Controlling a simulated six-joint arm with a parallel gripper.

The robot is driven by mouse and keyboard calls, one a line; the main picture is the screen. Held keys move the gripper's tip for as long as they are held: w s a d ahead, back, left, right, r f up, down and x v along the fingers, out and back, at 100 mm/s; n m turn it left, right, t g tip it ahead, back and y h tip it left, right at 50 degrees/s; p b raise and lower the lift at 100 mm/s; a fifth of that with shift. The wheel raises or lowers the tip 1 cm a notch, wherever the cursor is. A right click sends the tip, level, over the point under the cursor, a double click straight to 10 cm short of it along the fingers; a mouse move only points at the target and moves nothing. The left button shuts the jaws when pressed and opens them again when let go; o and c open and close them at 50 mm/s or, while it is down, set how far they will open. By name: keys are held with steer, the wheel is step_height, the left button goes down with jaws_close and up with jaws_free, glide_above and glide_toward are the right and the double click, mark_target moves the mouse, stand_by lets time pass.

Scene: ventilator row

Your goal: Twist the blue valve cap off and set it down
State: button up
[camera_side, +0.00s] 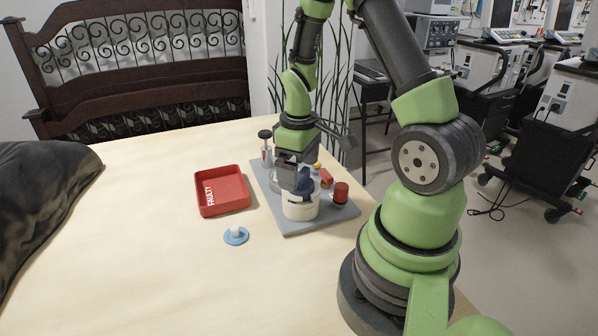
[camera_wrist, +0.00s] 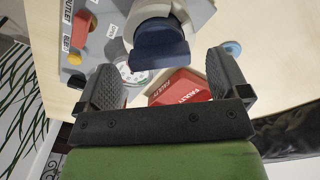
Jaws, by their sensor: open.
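The dark blue valve cap (camera_wrist: 160,48) sits on a white round housing (camera_side: 299,208) on the grey board; it also shows in the side view (camera_side: 305,183), partly hidden by my gripper. My gripper (camera_side: 289,181) is open and points down at the back left of the cap. In the wrist view the cap shows between and beyond the two fingers, with gaps on both sides. Nothing is held. I cannot tell how far the fingertips are from the cap.
The grey board (camera_side: 290,225) also carries a red knob (camera_side: 341,192), a red-orange handle (camera_side: 326,178) and a black-topped post (camera_side: 265,145). A red "FAULTY" tray (camera_side: 240,207) stands left. A light blue disc with a white centre (camera_side: 236,236) lies in front.

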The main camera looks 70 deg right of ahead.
steer(key=shift+f, duration=0.9)
steer(key=shift+c, duration=0.2)
steer(key=c, duration=1)
steer(key=shift+o, duration=1)
steer(key=shift+c, duration=0.5)
steer(key=n, duration=0.4)
steer(key=shift+a, duration=0.1)
steer(key=shift+n, duration=0.3)
